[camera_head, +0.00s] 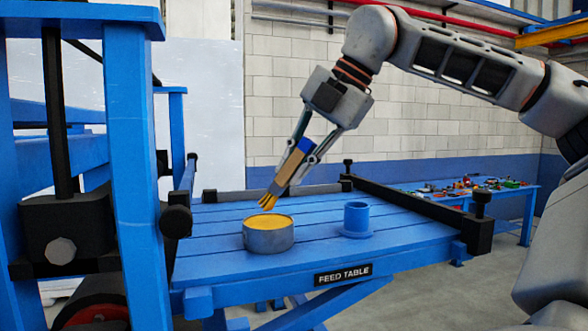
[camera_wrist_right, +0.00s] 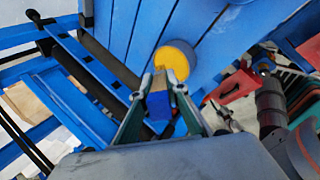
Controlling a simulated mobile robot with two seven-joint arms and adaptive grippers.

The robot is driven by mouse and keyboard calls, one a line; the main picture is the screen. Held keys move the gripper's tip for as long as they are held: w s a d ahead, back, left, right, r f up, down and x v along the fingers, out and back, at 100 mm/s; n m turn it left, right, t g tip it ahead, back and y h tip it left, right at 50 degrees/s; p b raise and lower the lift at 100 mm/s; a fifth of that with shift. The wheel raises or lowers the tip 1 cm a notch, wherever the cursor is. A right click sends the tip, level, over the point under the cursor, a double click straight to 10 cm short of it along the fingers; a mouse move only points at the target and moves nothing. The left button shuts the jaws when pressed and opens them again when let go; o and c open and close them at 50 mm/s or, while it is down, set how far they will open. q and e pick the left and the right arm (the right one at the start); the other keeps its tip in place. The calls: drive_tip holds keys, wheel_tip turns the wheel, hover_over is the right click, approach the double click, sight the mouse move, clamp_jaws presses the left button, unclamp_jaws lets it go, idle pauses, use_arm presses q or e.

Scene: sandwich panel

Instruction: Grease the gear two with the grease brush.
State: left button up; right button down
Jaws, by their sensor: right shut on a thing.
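My right gripper (camera_head: 292,172) is shut on the grease brush (camera_head: 288,168), which has a wooden handle, a blue end and yellow-tipped bristles. The brush is tilted, bristles down to the left, just above or near a grey round tin (camera_head: 268,239) of yellow grease on the feed table; I cannot tell if they touch. In the right wrist view, the brush (camera_wrist_right: 158,104) sits between the fingers (camera_wrist_right: 161,86), with the yellow grease (camera_wrist_right: 175,62) beyond. No gear is identifiable as gear two. My left gripper is not in view.
The blue slatted feed table (camera_head: 215,268) also bears a blue flanged cup (camera_head: 357,217) right of the tin. Black rails (camera_head: 410,202) edge it. A blue machine frame (camera_head: 132,150) stands close on the left. A side table (camera_head: 510,212) with small parts is behind right.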

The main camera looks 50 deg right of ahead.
drive_tip(key=shift+r, duration=2.4)
